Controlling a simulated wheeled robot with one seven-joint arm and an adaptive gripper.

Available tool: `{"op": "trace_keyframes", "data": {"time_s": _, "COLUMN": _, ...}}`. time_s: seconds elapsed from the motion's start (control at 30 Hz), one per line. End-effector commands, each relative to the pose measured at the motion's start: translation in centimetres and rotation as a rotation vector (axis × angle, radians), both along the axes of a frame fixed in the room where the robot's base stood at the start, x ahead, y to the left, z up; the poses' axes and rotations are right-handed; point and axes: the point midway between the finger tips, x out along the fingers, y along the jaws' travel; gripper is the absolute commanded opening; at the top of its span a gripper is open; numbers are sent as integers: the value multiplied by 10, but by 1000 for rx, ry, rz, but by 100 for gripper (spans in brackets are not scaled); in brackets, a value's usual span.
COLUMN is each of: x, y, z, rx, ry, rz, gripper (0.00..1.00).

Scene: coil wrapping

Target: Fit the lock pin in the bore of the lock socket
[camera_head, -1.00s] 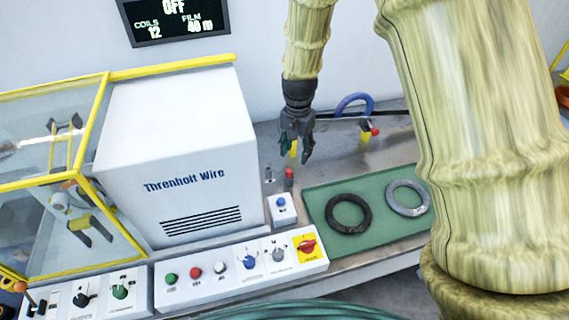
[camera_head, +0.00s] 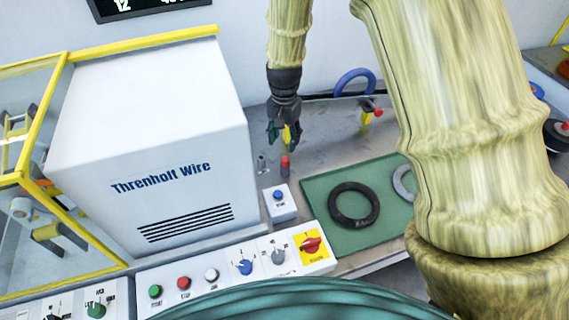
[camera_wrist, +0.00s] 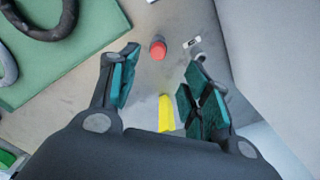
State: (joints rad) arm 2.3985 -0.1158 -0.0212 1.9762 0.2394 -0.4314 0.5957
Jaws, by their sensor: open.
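A small red-topped peg (camera_head: 285,163), which looks like the lock pin, stands upright on the grey bench right of the white machine. A short grey metal cylinder (camera_head: 262,163) stands just left of it; it may be the lock socket, but its bore is not clear. My gripper (camera_head: 284,142) is open and empty, pointing down above and behind the red peg. In the wrist view the red peg (camera_wrist: 158,47) shows beyond the open fingertips of my gripper (camera_wrist: 163,59), apart from them. A small label (camera_wrist: 192,42) lies near the right finger, which partly hides a grey part.
The white machine (camera_head: 150,140) walls off the left. A blue-button box (camera_head: 280,203) stands in front of the peg. A green mat (camera_head: 320,190) with a black coil (camera_head: 354,205) lies right. A yellow part (camera_wrist: 166,112) shows between the fingers. A red-knobbed yellow piece (camera_head: 368,114) stands behind.

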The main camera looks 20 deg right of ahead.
Motion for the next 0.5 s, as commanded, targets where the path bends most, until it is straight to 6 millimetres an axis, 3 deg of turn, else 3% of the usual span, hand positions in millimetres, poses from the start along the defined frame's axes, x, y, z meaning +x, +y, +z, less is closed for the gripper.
{"op": "trace_keyframes", "data": {"time_s": 0.3, "x": 0, "y": 0, "z": -34, "rx": 1, "ry": 1, "rz": 0, "gripper": 48}}
{"op": "trace_keyframes", "data": {"time_s": 0.5, "x": 0, "y": 0, "z": -42, "rx": 0, "ry": 0, "rz": 0, "gripper": 48}}
